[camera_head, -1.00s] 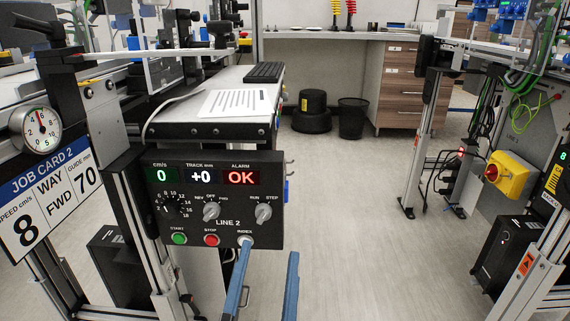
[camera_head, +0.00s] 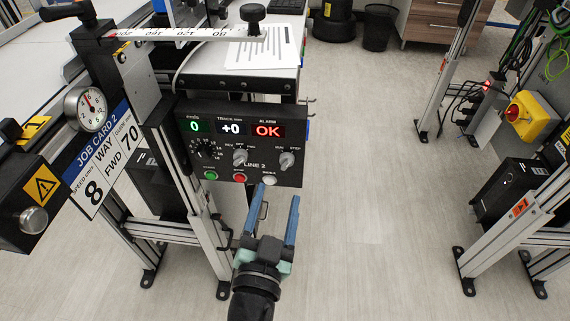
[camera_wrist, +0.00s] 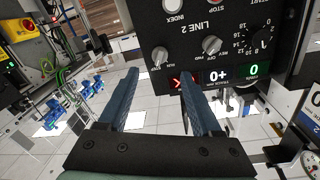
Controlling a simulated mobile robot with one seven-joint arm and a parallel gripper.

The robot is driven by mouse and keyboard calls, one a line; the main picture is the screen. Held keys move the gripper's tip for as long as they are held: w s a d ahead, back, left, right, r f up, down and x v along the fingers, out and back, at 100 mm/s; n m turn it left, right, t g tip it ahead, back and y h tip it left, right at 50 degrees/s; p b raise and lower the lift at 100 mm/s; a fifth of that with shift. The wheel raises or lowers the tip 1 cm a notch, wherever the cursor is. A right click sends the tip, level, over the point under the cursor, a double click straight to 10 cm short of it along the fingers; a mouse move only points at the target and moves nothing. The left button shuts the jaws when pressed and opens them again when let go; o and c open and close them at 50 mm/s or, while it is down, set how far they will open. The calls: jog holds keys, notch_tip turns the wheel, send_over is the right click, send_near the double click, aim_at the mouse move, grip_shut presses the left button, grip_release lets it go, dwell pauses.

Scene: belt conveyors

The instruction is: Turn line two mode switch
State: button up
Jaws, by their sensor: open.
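The LINE 2 control panel (camera_head: 240,172) is a black box under the conveyor end, with lit displays reading 0, +0 and a red OK. The RUN/STEP switch (camera_head: 287,160) is a grey knob at its right side. The REV/OFF/FWD knob (camera_head: 240,157) is left of it. My gripper (camera_head: 278,195) is open and empty, its blue fingers just below the panel's lower right. In the wrist view the panel is upside down; the RUN/STEP knob (camera_wrist: 160,56) shows between and beyond the fingertips (camera_wrist: 160,75), apart from them. Its exact pointer setting is unclear.
Green START (camera_head: 210,175), red STOP (camera_head: 239,178) and white INDEX (camera_head: 270,180) buttons line the panel's lower edge. A job card (camera_head: 100,170) reads 8, FWD, 70. A yellow-boxed red switch (camera_head: 520,112) stands right. Open floor lies between.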

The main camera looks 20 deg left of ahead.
aim_at(285, 166)
jog(key=p+x, duration=0.1)
jog(key=x, duration=0.6)
jog(key=shift+w+a, duration=0.1)
jog(key=shift+w, duration=0.25)
grip_shut()
